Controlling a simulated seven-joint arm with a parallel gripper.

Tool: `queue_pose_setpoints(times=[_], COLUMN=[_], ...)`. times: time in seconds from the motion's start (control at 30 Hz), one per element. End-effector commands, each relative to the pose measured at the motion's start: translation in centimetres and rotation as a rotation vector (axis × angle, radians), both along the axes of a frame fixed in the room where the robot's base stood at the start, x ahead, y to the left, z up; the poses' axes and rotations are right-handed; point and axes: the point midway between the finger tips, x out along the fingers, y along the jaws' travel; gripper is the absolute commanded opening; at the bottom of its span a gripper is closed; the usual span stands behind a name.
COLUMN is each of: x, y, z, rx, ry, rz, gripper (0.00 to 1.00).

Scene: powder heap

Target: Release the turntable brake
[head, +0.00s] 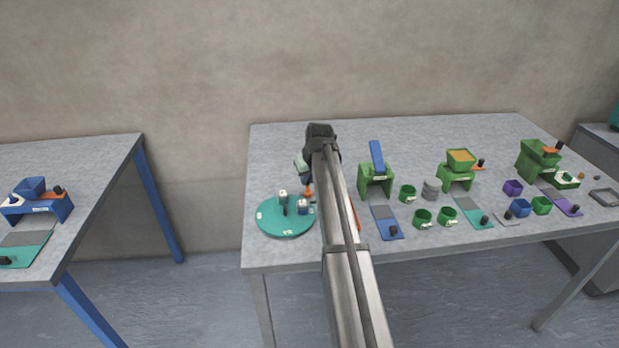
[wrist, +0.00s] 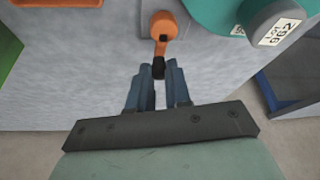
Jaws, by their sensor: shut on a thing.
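The round teal turntable (head: 270,226) lies on the grey table, left of my arm in the head view. White-topped containers and small labels are on it. Its edge also shows at the top right of the wrist view (wrist: 205,12). Beside it is the orange brake lever (wrist: 162,28), with a round orange pivot and a short arm ending in a black knob (wrist: 158,67). My gripper (wrist: 158,72) is shut on this knob, with one blue-grey finger on each side. In the head view the orange lever (head: 308,192) shows just below my gripper, and my arm hides part of the area.
Right of my arm stand green dispensers (head: 376,180) with levers, several green cups (head: 423,218), and coloured plates (head: 386,222). A grey container with a lot label (wrist: 275,22) shows close in the wrist view. A separate table with a blue stand (head: 38,205) is at left.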

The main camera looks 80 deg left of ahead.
Motion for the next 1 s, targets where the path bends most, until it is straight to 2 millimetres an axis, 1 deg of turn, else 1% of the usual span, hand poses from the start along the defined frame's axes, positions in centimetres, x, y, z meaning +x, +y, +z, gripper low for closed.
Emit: queue_pose_setpoints(times=[0.2, 0.57, 0.6, 0.87, 1.0], x=[-0.12, -0.19, -0.19, -0.16, -0.15], y=[0.01, 0.00, 0.00, 0.00, 0.00], z=[0.01, 0.01, 0.01, 0.01, 0.01], rx=[0.000, 0.000, 0.000, 0.000, 0.000], ry=[0.001, 0.001, 0.001, 0.000, 0.000], rz=[0.039, 0.045, 0.045, 0.043, 0.043], gripper=[0.00, 0.00, 0.19, 0.44, 0.44])
